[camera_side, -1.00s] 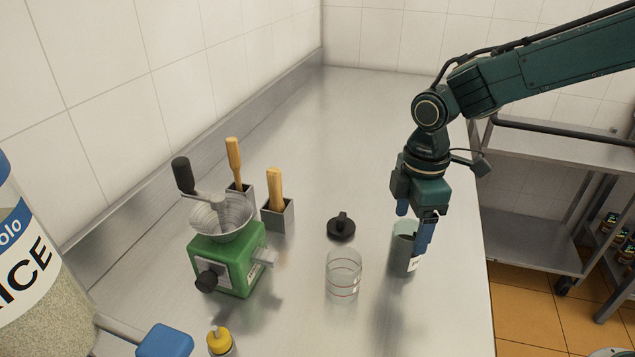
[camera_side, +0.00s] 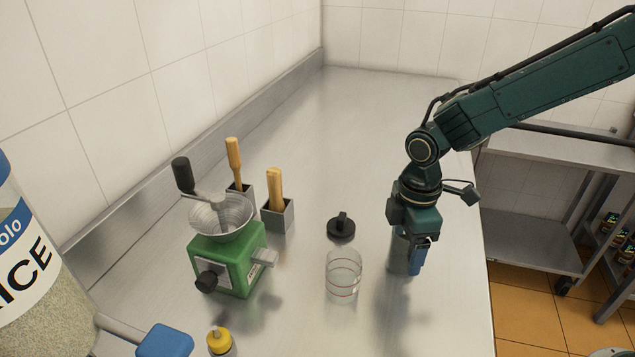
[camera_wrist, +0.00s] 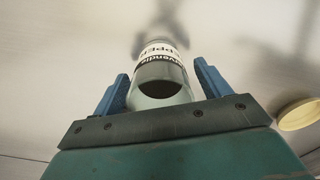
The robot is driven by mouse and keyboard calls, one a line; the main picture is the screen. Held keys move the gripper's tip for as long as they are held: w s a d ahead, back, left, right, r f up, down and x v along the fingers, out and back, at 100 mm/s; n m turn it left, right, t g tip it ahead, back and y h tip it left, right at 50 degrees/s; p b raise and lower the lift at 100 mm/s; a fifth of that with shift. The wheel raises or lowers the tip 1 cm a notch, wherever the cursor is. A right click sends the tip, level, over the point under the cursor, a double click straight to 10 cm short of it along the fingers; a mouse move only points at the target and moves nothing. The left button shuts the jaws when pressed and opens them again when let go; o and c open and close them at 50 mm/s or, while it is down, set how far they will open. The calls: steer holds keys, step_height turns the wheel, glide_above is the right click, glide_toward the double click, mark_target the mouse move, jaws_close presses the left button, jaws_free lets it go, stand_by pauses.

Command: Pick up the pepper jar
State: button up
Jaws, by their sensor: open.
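The pepper jar (camera_side: 398,263) stands upright on the steel counter near its right edge, mostly hidden behind my gripper in the side view. My gripper (camera_side: 408,262) points down over the jar. Its blue fingers lie on either side of the jar in the wrist view (camera_wrist: 160,80), with a visible gap at each side. The gripper is open and does not hold the jar.
A clear glass (camera_side: 343,276) stands just left of the jar, with a black knobbed lid (camera_side: 341,229) behind it. A green grinder (camera_side: 228,262), metal holders (camera_side: 278,217) and a yellow-capped bottle (camera_side: 219,342) are further left. The counter behind is clear.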

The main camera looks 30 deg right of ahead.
stand_by(0.3)
steer(key=c, duration=1.2)
steer(key=shift+c, duration=0.2)
steer(key=shift+r, duration=0.15)
step_height(320, 180, up, 20)
